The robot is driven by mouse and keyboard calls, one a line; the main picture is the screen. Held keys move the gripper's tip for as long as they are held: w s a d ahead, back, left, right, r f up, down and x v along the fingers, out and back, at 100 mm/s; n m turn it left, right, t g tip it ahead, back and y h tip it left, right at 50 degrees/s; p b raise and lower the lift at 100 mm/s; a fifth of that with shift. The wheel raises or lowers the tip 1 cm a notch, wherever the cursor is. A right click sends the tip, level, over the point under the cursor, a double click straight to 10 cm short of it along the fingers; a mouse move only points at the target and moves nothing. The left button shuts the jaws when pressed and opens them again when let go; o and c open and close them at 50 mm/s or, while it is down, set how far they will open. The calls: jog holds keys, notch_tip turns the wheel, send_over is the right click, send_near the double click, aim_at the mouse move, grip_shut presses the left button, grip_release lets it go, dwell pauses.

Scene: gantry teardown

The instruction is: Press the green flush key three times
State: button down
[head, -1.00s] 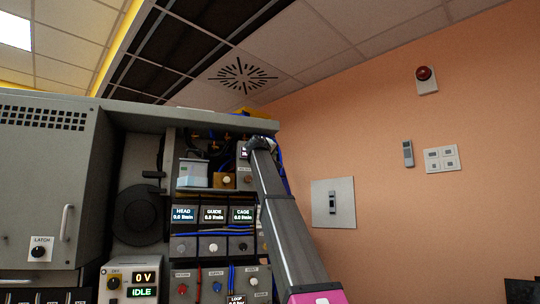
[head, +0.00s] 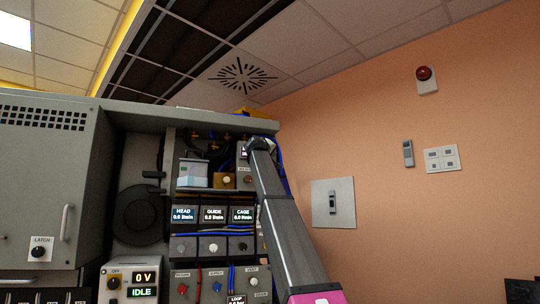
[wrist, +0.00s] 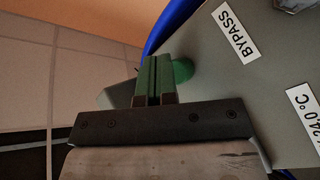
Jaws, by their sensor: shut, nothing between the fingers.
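In the wrist view, a rounded green part (wrist: 183,70), seemingly the flush key, shows just right of my fingertips on a grey panel. The fingers of my gripper (wrist: 153,72) are closed together, empty, and point at the panel beside it. They cover part of the green part, and I cannot tell whether they touch it. In the head view, my arm reaches up to the upper right of the grey machine (head: 150,122); the green key is not visible there.
A BYPASS label (wrist: 236,33) and a temperature label (wrist: 304,112) are on the panel. A blue hose (wrist: 172,24) runs close past the fingertips. Flow displays (head: 213,214) and knobs sit left of my arm. A wall switch plate (head: 346,203) is on the right.

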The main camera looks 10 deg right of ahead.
jog(key=shift+w+a, duration=0.1)
jog(key=shift+w, duration=0.45)
dwell(0.6)
jog(key=shift+s, duration=0.2)
jog(key=shift+s+d, duration=0.2)
jog(key=shift+s, duration=0.6)
jog(key=shift+s, duration=0.1)
jog(key=s, duration=0.2)
jog(key=s+d, duration=0.1)
jog(key=s, duration=0.2)
jog(key=shift+s+d, duration=0.15)
jog(key=shift+s, duration=0.2)
dwell(0.6)
